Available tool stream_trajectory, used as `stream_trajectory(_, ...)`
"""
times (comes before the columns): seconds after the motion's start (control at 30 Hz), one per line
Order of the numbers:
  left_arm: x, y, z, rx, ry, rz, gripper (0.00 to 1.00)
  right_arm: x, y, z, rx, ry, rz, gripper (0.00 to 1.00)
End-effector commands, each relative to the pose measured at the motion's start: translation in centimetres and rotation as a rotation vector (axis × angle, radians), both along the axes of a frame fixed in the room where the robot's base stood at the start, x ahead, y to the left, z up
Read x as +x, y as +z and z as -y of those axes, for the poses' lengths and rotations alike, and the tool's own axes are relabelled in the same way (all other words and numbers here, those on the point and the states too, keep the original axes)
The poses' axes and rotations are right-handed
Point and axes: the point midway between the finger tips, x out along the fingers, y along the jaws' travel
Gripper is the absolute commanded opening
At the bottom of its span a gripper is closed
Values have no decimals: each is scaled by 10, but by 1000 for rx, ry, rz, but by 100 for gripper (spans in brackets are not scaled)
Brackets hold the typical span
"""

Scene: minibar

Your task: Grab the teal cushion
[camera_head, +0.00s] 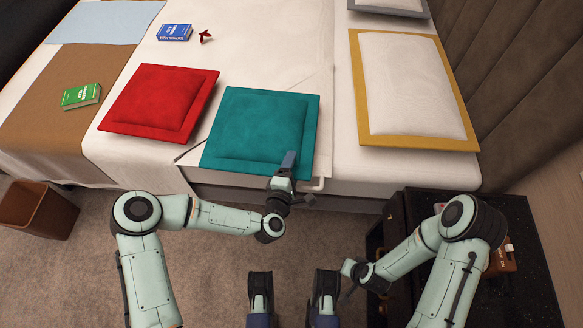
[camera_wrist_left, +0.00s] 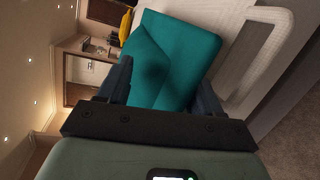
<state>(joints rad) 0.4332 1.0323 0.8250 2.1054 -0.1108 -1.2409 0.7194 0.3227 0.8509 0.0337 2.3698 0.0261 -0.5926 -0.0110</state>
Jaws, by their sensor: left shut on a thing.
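The teal cushion (camera_head: 262,125) lies flat on the bed near its front edge, between the red cushion and the white cushion. My left gripper (camera_head: 286,165) is at the cushion's front edge, near its right corner, and is shut on it. In the left wrist view the teal cushion (camera_wrist_left: 172,62) fills the space between the two fingers (camera_wrist_left: 160,90). My right arm is at the lower right in the head view. Its gripper (camera_head: 348,268) is low in front of the bed, away from the cushion, and its jaws are too small to judge.
A red cushion (camera_head: 160,101) lies to the left and a white cushion with a yellow border (camera_head: 413,85) to the right. A dark cabinet (camera_head: 525,230) stands at the right.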

Motion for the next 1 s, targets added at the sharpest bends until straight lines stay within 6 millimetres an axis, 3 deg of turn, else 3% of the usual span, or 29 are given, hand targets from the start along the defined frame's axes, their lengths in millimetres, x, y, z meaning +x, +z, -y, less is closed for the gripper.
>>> stream_trajectory(0.33, -2, -6, -1, -3, 0, -17, 26, -4, -2, 5, -7, -17, -14, 0)
stream_trajectory(0.37, -2, -6, -1, -3, 0, -18, 68, -4, -2, 5, -7, -17, -14, 0)
stream_trajectory(0.43, -1, -6, -1, -3, 1, -17, 91, -5, -2, 5, -7, -17, -14, 0)
stream_trajectory(0.47, -1, -6, -1, -2, 1, -15, 94, -5, -2, 5, -7, -17, -14, 0)
stream_trajectory(1.0, 1, 0, 0, -2, 0, 0, 94, -5, -2, 5, -7, -17, -15, 0)
